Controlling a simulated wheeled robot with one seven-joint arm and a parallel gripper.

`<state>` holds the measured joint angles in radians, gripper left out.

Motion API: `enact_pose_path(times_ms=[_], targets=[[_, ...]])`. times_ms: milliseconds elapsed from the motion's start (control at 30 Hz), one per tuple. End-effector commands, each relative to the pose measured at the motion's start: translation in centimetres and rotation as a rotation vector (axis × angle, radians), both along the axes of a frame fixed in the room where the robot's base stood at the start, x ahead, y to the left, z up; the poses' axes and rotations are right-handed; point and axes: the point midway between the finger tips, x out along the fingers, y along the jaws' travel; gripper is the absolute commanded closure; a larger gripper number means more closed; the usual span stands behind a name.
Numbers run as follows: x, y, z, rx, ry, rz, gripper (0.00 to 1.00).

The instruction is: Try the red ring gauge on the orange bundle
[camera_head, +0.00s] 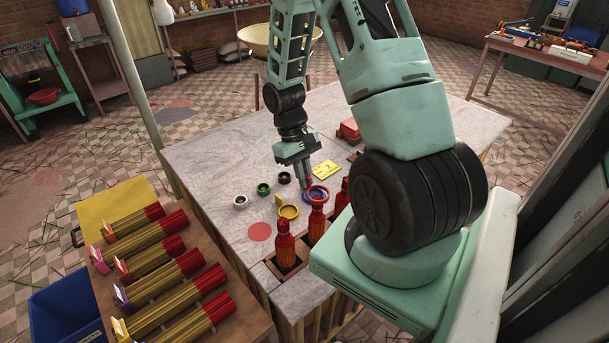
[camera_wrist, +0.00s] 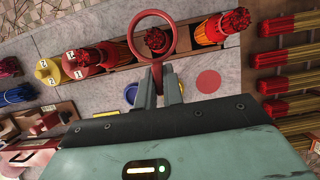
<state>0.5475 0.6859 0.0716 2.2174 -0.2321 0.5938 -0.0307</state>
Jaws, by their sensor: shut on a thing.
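My gripper (camera_head: 305,182) points down over the marble table. It is shut on the red ring gauge (camera_wrist: 134,41), whose ring extends beyond the fingertips (camera_wrist: 159,84). In the wrist view a dark red bundle end shows through the ring; the ring appears above it, and I cannot tell whether they touch. The orange bundle (camera_head: 285,250) stands upright in the nearest slot; it shows to the right of the ring in the wrist view (camera_wrist: 213,29), clear of it. Two more red-tipped bundles stand in the row, including the middle one (camera_head: 316,222).
White (camera_head: 240,202), green (camera_head: 263,189), black (camera_head: 284,178), yellow (camera_head: 288,212) and blue (camera_head: 308,200) rings lie on the table (camera_head: 215,165). A red disc (camera_head: 259,232) marks the surface. Several bundles lie on a side rack (camera_head: 165,270) at lower left. A blue bin (camera_head: 60,310) stands beside it.

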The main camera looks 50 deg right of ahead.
Motion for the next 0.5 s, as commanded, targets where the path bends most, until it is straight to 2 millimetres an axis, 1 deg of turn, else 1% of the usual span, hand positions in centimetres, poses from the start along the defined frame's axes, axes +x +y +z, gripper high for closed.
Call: enact_pose_path(times_ms=[267,500], targets=[[0.0,0.0,-0.2,0.000,0.000,0.000,1.00],[0.0,0.0,-1.1,0.000,0.000,0.001,1.00]])
